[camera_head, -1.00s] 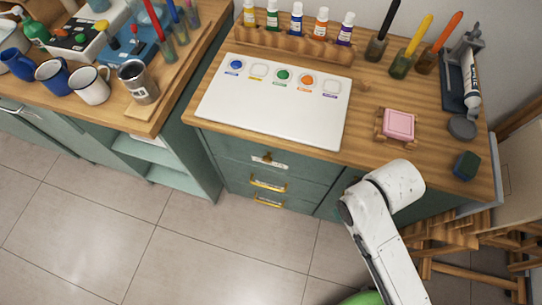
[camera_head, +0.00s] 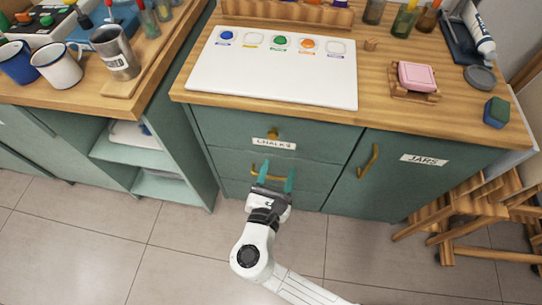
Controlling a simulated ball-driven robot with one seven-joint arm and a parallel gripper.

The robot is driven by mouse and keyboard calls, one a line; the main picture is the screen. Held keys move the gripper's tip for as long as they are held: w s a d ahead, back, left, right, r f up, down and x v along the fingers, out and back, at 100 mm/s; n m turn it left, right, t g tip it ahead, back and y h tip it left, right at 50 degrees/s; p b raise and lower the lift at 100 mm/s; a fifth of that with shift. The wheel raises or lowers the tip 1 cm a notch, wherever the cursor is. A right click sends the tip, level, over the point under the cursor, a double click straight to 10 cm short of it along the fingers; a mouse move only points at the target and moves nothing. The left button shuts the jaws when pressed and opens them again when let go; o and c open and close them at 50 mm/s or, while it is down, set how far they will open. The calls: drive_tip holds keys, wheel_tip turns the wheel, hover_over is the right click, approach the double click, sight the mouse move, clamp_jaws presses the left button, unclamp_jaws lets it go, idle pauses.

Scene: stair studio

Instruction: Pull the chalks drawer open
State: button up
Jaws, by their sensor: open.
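The chalks drawer (camera_head: 325,138) is the top drawer of the green cabinet and looks shut. It bears a white CHALKS label (camera_head: 274,144) and a small brass knob (camera_head: 273,133) just above the label. My gripper (camera_head: 276,175) is open and empty, with its two teal fingers pointing toward the cabinet. In the picture it is below the knob, in front of the drawer underneath. That drawer's brass bar handle (camera_head: 256,169) shows partly behind the fingers. I cannot tell whether the fingers touch the drawer front.
The JARS door (camera_head: 395,185) with a brass handle (camera_head: 368,161) is to the right. The wooden worktop (camera_head: 370,120) above holds a white board (camera_head: 260,83) and a pink block (camera_head: 417,76). Open shelves (camera_head: 150,150) are left, a wooden stool (camera_head: 465,215) right. The tiled floor (camera_head: 100,250) is clear.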

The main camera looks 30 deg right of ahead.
sight(272, 137)
drive_tip(key=w+d+n, duration=0.1)
drive_tip(key=w, duration=0.2)
drive_tip(key=w+d+t, duration=0.1)
drive_tip(key=w, duration=0.2)
drive_tip(key=w+d+n, duration=0.1)
drive_tip(key=w, duration=0.2)
drive_tip(key=shift+f+n+t+b, duration=0.2)
drive_tip(key=shift+n+t+b, duration=0.1)
drive_tip(key=shift+c, duration=0.3)
drive_tip(key=shift+a, duration=0.1)
clamp_jaws()
